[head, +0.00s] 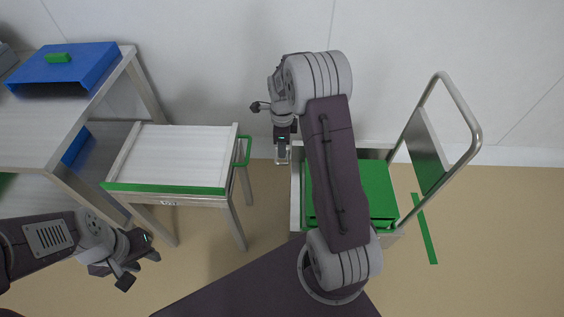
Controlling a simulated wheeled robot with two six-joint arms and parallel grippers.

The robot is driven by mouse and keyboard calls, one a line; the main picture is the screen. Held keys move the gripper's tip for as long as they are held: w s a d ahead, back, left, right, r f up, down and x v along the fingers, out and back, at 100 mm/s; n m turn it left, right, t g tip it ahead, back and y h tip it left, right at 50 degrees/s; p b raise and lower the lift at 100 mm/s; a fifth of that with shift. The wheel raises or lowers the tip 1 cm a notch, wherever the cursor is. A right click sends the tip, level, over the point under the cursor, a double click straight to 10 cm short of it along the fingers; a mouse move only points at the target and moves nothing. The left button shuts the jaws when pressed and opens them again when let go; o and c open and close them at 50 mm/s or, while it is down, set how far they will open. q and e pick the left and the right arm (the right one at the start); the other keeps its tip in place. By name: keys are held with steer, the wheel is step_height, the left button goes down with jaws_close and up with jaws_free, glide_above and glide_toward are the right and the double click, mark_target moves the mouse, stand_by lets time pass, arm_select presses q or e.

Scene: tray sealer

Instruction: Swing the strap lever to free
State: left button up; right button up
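I cannot make out a strap lever for certain in the head view. A trolley with a tall metal push handle (478,135) stands at the right and bears green crates (376,190), partly covered by my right arm. My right gripper (282,157) points down at the trolley's left end, near its pale upright edge (296,190). Its fingers are small here, and I cannot tell whether they are open or shut, or touch anything. My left gripper (143,270) is at the lower left, with its fingers apart and nothing between them.
A white-topped table (170,150) with a green front edge and green side handle (244,152) stands left of the trolley. A workbench (45,135) with a blue bin (75,75) is at the far left. Green floor tape (425,228) lies right of the trolley.

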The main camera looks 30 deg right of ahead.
step_height(320, 180, down, 8)
steer(key=b, duration=0.3)
steer(key=shift+w+b, duration=0.1)
steer(key=shift+b, duration=0.2)
jaws_close()
stand_by(1.0)
